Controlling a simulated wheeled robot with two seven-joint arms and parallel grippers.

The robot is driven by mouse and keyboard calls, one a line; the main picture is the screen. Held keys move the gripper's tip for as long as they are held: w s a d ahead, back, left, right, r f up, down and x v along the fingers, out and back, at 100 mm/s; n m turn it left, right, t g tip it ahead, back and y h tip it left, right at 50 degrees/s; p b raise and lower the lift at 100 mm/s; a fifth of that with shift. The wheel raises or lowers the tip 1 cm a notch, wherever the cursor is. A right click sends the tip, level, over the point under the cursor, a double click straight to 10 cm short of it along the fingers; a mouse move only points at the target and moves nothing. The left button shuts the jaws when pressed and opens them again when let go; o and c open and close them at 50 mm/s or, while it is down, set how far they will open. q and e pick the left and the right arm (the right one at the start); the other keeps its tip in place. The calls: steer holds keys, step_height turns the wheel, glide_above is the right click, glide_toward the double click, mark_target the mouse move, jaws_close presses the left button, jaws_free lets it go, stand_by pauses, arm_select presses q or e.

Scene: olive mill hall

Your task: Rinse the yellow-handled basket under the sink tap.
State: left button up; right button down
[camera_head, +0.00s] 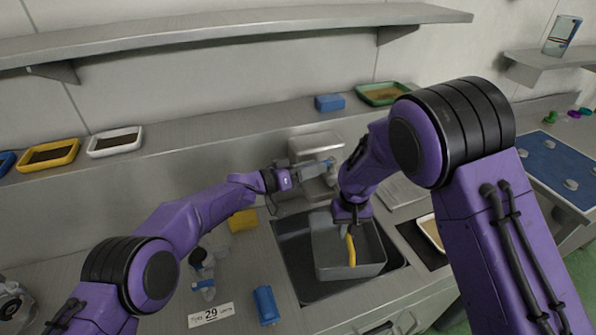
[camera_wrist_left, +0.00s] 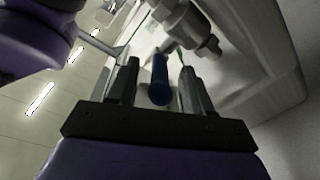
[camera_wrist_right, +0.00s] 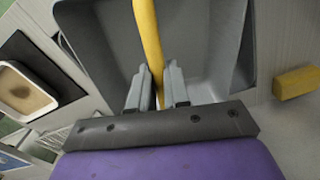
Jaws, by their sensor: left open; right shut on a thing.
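The grey basket (camera_head: 340,272) with its yellow handle (camera_head: 351,250) is in the dark sink basin (camera_head: 290,240). My right gripper (camera_head: 347,230) is shut on the yellow handle. In the right wrist view the handle (camera_wrist_right: 150,45) runs up between the fingers (camera_wrist_right: 157,88), with the basket's grey inside behind it. My left gripper (camera_head: 318,170) is open at the tap behind the sink. In the left wrist view the tap's blue lever (camera_wrist_left: 160,82) lies between the open fingers (camera_wrist_left: 157,75), with the metal tap body (camera_wrist_left: 185,22) beyond. Contact with the lever cannot be told.
A yellow sponge-like block (camera_head: 243,220) and a blue block (camera_head: 265,304) lie left of the sink. A yellow tray (camera_head: 75,147), a white tray (camera_head: 139,143), a blue block (camera_head: 329,103) and a green tray (camera_head: 362,99) stand on the back ledge. A shelf (camera_head: 200,30) runs above.

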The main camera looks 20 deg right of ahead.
arm_select(q)
steer(key=s+a, duration=0.1)
steer(key=a, duration=1)
steer(key=shift+s+a, duration=0.35)
steer(key=shift+s, duration=0.05)
